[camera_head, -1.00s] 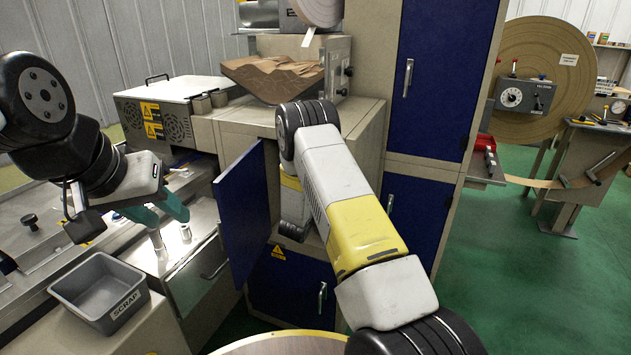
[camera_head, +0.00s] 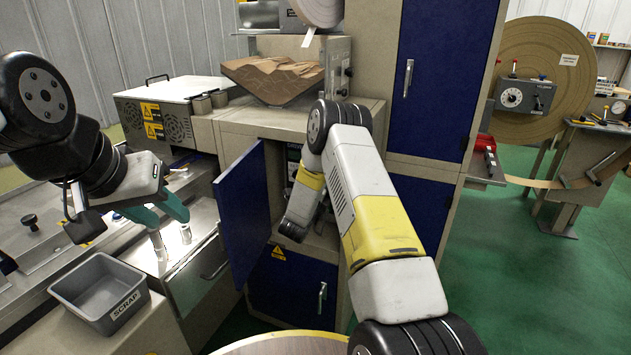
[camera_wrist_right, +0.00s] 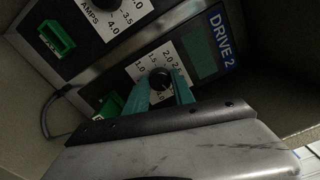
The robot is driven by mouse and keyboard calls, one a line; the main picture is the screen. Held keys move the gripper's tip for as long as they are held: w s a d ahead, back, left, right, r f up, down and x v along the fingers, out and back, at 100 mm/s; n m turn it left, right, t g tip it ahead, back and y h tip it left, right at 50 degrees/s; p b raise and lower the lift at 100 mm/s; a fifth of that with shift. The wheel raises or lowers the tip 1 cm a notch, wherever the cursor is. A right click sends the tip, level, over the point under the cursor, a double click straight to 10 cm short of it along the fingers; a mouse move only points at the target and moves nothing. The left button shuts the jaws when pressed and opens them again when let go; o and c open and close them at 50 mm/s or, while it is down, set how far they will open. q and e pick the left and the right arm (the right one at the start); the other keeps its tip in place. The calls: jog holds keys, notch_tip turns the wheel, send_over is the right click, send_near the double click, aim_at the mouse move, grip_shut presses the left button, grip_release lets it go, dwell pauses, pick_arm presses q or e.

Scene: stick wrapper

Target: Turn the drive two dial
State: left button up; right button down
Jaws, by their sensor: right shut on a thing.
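In the right wrist view, the drive two unit is a dark panel with a blue "DRIVE 2" label (camera_wrist_right: 222,42) and a dark green display (camera_wrist_right: 200,55). Its black dial (camera_wrist_right: 160,78) sits on a white printed scale. My right gripper (camera_wrist_right: 162,86) has its teal fingers shut around the dial. In the head view the right arm reaches into the open cabinet, and its fingers are hidden there. My left gripper (camera_head: 172,238) is open and empty above the metal bed at the left, its two fingertips apart and pointing down.
The blue cabinet door (camera_head: 242,212) stands open left of my right arm. Another unit with an "AMPS" scale (camera_wrist_right: 100,15) adjoins drive two. Green connectors (camera_wrist_right: 56,38) and a grey cable are close by. A grey scrap bin (camera_head: 98,290) sits at the lower left.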

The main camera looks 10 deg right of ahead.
jog(key=shift+f+m, duration=0.1)
jog(key=shift+m, duration=0.2)
jog(key=c, duration=1.1)
grip_release()
jog(key=shift+a, duration=0.1)
jog(key=v, duration=0.7)
jog(key=shift+s+a, duration=0.2)
jog(key=shift+s, duration=0.15)
